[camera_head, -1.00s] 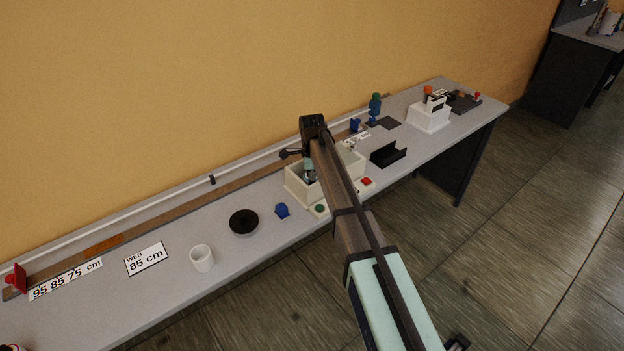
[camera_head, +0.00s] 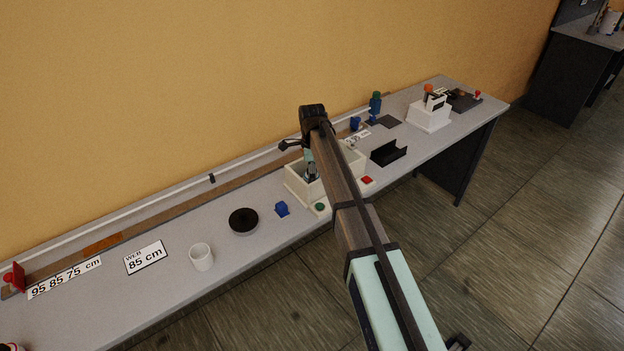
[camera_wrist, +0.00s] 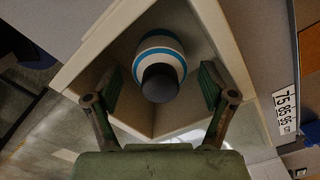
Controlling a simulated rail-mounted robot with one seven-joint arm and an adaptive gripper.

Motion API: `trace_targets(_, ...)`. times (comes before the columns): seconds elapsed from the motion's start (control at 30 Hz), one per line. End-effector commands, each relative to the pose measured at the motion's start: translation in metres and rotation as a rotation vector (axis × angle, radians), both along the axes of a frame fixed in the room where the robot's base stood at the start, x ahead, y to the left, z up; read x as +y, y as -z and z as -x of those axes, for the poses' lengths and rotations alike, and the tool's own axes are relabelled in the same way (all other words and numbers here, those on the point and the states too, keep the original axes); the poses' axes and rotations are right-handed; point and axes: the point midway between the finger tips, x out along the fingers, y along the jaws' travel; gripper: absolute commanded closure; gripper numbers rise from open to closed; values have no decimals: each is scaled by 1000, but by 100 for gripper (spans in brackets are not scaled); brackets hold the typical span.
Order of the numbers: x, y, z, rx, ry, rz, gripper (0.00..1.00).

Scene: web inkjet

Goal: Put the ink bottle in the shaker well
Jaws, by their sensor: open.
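The ink bottle (camera_wrist: 161,46) stands inside the shaker well in the wrist view, white with a blue band and a dark cap (camera_wrist: 160,84). The shaker well is a white open-topped box (camera_wrist: 97,46), also in the head view (camera_head: 299,192) at mid-bench. My gripper (camera_wrist: 161,87) is open, one finger on each side of the cap, with visible gaps between fingers and bottle. In the head view my gripper (camera_head: 311,171) is over the box, partly hidden by my arm. The bottle's base is hidden from the wrist camera.
A green button (camera_head: 320,207) and a red button (camera_head: 367,181) sit at the box's front. A black holder (camera_head: 388,153) and white machine (camera_head: 429,115) are to the right.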

Motion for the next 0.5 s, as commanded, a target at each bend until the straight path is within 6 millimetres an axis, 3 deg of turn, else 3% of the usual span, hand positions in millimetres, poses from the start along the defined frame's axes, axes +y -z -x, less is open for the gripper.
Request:
trace_targets(0.3, 0, -59, -1, -3, 0, -1, 18)
trace_targets(0.5, 0, -84, -1, -1, 0, 0, 18)
